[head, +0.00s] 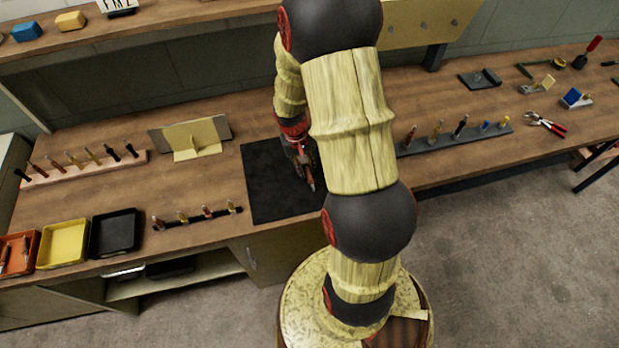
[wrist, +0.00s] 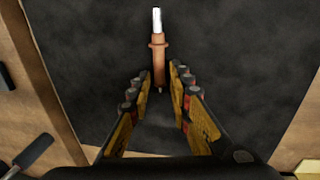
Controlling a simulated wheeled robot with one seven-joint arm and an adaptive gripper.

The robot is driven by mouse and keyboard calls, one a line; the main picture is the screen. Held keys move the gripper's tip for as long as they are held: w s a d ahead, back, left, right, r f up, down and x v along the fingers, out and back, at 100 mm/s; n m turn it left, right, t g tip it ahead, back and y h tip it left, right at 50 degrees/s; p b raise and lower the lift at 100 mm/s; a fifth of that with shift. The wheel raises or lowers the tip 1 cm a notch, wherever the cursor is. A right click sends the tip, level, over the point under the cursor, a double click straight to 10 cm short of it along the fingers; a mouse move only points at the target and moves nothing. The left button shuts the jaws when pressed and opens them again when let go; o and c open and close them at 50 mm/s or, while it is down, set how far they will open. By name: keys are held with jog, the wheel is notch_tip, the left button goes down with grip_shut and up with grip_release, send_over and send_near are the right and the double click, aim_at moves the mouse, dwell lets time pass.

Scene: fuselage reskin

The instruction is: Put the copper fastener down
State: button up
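A copper fastener (wrist: 158,52) with a bright silver tip shows in the wrist view over the black mat (wrist: 235,60). Its lower end lies between my fingertips, with a narrow gap on each side. My gripper (wrist: 157,78) is open around it and does not visibly pinch it. In the head view my gripper (head: 305,172) is low over the right part of the black mat (head: 262,175), partly behind my arm. The fastener is small there, and I cannot tell whether it touches the mat.
Left of the mat stand a dark rack (head: 195,219) with several fasteners, a black tray (head: 116,233), a yellow tray (head: 62,243) and an orange tray (head: 20,252). An angled bracket (head: 190,138) is behind. A grey rack (head: 455,139) and pliers (head: 545,124) are to the right.

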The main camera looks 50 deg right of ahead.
aim_at(310, 182)
jog(key=c, duration=0.4)
grip_shut()
jog(key=shift+r, duration=0.15)
jog(key=shift+r+p, duration=0.3)
jog(key=shift+r, duration=0.3)
jog(key=s+a+r+p, duration=0.3)
jog(key=s+a+r, duration=0.4)
jog(key=s+r, duration=0.4)
jog(key=shift+s+a+r, duration=0.2)
jog(key=shift+s+r, duration=0.1)
jog(key=shift+s, duration=0.15)
